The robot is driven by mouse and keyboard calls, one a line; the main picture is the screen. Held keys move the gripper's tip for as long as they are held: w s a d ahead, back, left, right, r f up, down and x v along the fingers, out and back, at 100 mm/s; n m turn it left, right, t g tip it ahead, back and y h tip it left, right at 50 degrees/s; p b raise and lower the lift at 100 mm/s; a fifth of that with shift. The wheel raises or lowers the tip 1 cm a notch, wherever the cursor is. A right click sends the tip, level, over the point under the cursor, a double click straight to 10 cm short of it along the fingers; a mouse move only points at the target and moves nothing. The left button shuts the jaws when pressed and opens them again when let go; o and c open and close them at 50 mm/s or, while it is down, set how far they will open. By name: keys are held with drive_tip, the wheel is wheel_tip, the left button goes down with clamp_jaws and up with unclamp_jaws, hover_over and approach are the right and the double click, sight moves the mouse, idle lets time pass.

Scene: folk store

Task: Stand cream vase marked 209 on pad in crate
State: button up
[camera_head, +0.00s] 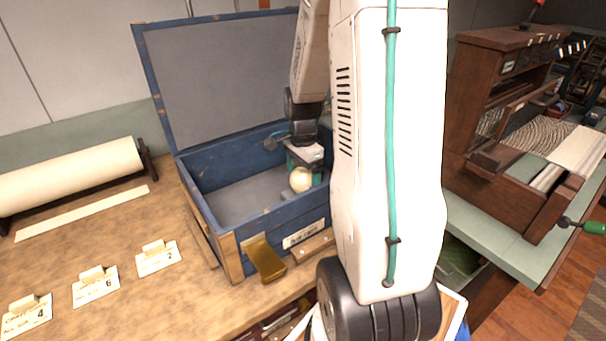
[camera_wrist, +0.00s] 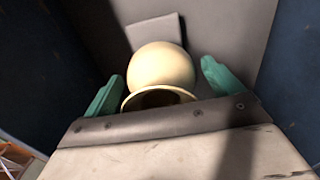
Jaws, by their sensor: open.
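The cream vase (camera_head: 300,180) is inside the blue crate (camera_head: 282,214), in its right part. In the wrist view the vase (camera_wrist: 162,66) has a round body and a flared rim, with the rim toward my gripper's palm. No 209 mark shows. My gripper (camera_head: 304,164) reaches down into the crate. Its teal fingers are open on either side of the vase in the wrist view (camera_wrist: 160,86), with gaps visible. A grey square pad (camera_wrist: 153,29) shows partly behind the vase. I cannot tell whether the vase rests on it.
The crate's lid (camera_head: 225,80) stands open at the back, and its walls are close around my gripper. Number cards (camera_head: 158,258) and a paper roll (camera_head: 70,175) are on the bench at left. A wooden cabinet (camera_head: 495,90) stands at right.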

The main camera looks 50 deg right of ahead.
wheel_tip(320, 180, up, 11)
drive_tip(key=s+a+r+n, duration=0.2)
drive_tip(key=a+r+n, duration=0.25)
drive_tip(key=a, duration=0.25)
drive_tip(key=s+a+r+n, duration=0.2)
drive_tip(key=a+r+n, duration=0.1)
drive_tip(key=a+n, duration=0.3)
drive_tip(key=s+a+n+t, duration=0.1)
drive_tip(key=s+a+n, duration=0.9)
drive_tip(key=s+a, duration=0.1)
drive_tip(key=shift+s+a+r, duration=0.2)
drive_tip(key=shift+a+r, duration=0.05)
drive_tip(key=shift+a, duration=0.6)
drive_tip(key=shift+n, duration=0.25)
